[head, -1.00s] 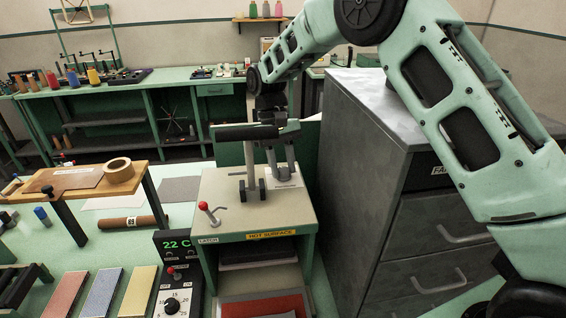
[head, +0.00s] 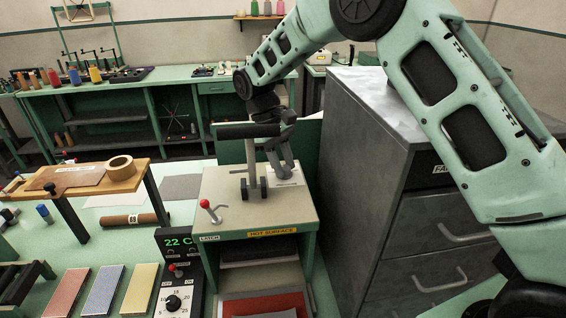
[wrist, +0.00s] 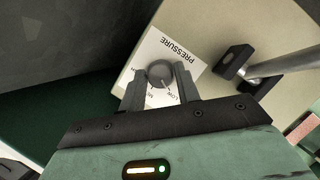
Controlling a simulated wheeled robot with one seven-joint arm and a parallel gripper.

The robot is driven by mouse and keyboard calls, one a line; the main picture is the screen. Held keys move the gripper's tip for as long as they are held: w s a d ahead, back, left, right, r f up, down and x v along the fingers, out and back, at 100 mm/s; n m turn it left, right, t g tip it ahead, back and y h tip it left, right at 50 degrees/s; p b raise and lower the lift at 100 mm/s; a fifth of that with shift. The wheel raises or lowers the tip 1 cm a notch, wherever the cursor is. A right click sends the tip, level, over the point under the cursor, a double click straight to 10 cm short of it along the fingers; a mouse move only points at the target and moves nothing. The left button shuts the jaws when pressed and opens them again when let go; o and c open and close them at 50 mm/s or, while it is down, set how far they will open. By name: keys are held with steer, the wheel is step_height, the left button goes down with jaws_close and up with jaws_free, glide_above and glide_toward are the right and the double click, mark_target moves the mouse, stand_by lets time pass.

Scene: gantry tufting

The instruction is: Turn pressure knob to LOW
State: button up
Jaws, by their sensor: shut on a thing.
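The pressure knob (wrist: 161,73) is a small grey round knob on a white plate (wrist: 185,62) marked PRESSURE, on the cream top of the press (head: 222,220). My gripper (wrist: 159,82) has a finger on each side of the knob and is shut on it. LOW is printed near the right finger; other markings lie farther left, partly hidden by the fingers. A small light mark on the knob's lower edge seems to face the LOW side, but it is too small to be sure. In the head view my gripper (head: 282,160) reaches down to the plate and hides the knob.
A lever post with a black handle (head: 248,131) stands just left of my gripper. A red-tipped latch lever (head: 205,204) is at the front left of the press top. A grey drawer cabinet (head: 370,160) stands close on the right. A HOT SURFACE label is on the front.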

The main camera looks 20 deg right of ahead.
steer(key=o, duration=1)
steer(key=shift+r, duration=0.1)
steer(key=shift+p+v, duration=4.65)
steer(key=shift+v, duration=3.95)
steer(key=shift+w, duration=0.1)
